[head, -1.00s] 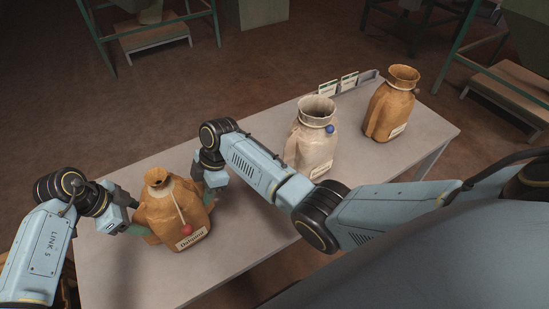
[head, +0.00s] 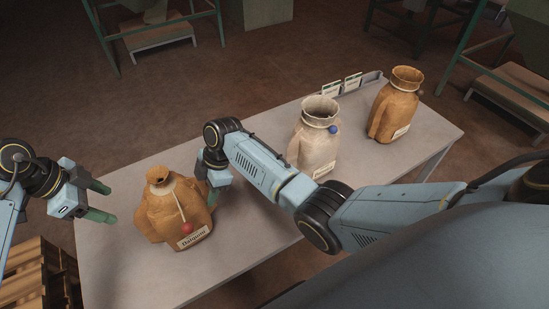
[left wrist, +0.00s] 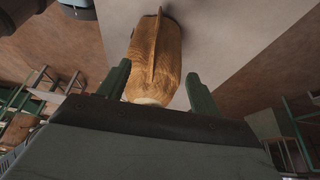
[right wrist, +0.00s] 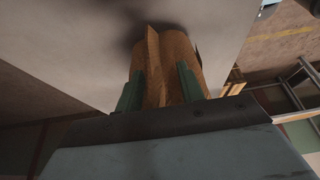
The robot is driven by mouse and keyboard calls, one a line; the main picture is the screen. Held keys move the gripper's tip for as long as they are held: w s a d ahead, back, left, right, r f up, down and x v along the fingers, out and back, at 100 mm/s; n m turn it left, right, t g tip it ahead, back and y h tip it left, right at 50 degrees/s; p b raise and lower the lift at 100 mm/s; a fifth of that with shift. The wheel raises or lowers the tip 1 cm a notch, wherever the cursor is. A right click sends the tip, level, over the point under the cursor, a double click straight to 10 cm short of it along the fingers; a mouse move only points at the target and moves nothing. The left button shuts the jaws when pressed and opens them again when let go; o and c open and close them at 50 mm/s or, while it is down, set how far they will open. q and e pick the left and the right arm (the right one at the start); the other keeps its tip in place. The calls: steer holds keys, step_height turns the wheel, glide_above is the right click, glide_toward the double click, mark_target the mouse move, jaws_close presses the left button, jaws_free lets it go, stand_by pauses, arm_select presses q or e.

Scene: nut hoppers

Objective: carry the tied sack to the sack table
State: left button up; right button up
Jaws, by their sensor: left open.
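The tied sack (head: 172,212) is tan, with a narrowed neck, a cord, a red bead and a white label. It stands upright on the pale table (head: 262,237), near its left end. My left gripper (head: 104,201) is open and empty, left of the sack and apart from it. The left wrist view shows the sack (left wrist: 155,55) beyond the spread fingers. My right gripper (right wrist: 160,88) is at the sack's right side. Its fingers stand closer together, with the sack's seamed side (right wrist: 155,65) between them. The fingertips' contact is partly hidden.
A cream sack (head: 316,140) with a blue bead and a tan open-mouthed sack (head: 395,108) stand farther right on the table. A small card rack (head: 351,83) is at the back edge. A wooden pallet (head: 38,275) lies at lower left. Green-framed stands are behind.

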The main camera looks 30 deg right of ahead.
steer(key=o, duration=0.5)
steer(key=v, duration=1.2)
steer(key=shift+r, duration=0.1)
steer(key=shift+s+a, duration=0.1)
steer(key=shift+s, duration=0.05)
